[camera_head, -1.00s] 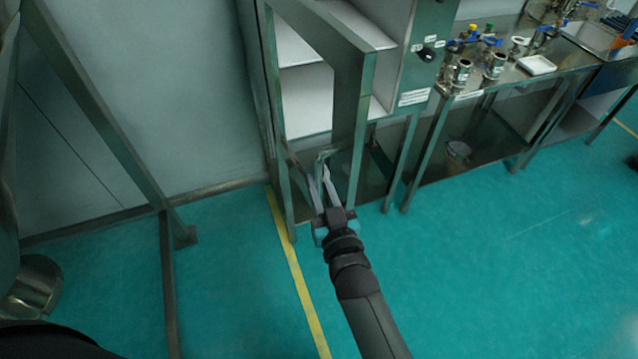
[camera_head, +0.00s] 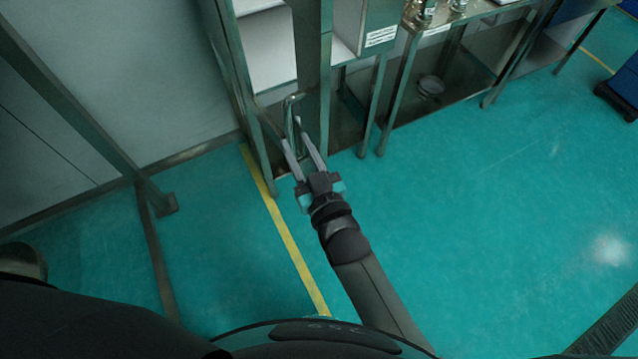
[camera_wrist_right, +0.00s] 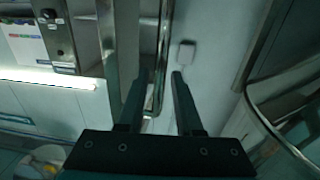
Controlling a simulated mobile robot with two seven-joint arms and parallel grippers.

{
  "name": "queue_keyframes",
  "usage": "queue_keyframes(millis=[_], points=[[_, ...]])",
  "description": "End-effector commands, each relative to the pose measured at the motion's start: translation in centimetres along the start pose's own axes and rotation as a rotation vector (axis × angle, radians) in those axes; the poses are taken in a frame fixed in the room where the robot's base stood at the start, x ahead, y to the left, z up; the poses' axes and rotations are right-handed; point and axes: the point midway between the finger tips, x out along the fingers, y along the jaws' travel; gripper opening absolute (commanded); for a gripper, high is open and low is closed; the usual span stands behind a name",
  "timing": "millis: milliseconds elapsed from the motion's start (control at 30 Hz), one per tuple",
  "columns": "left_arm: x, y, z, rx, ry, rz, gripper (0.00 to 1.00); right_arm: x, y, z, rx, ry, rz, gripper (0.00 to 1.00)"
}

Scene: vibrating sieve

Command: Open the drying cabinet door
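The drying cabinet door (camera_head: 312,65) is a metal frame standing swung out from the cabinet, partly open. White cabinet interior (camera_head: 268,50) shows through and beside it. A bent metal bar handle (camera_head: 292,112) is on the door's lower part. My right gripper (camera_head: 292,132) is open, its fingertips at the handle's lower part. In the right wrist view, the handle (camera_wrist_right: 162,60) runs upright between the two spread fingers of the right gripper (camera_wrist_right: 158,82). Whether a finger touches it, I cannot tell. My left gripper is out of view.
A metal frame with a slanted post (camera_head: 75,110) stands at the left. A steel table (camera_head: 450,45) with a lower shelf is right of the cabinet.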

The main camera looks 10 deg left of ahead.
Motion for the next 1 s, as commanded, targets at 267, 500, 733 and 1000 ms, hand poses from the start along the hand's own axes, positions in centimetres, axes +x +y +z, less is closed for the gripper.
queue_keyframes(millis=[267, 500, 733, 1000], points=[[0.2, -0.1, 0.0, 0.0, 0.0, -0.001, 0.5, -5.7, 0.0, 0.1, 0.0, -0.003, -0.001, 0.34], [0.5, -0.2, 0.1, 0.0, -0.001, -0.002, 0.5, -9.5, 0.0, 0.1, 0.0, -0.002, 0.0, 0.34], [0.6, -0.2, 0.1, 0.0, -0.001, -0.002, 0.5, -10.9, 0.0, 0.0, 0.0, 0.0, 0.0, 0.34], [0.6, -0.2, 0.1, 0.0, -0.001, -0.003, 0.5, -11.1, 0.0, 0.0, 0.0, 0.001, 0.0, 0.34]])
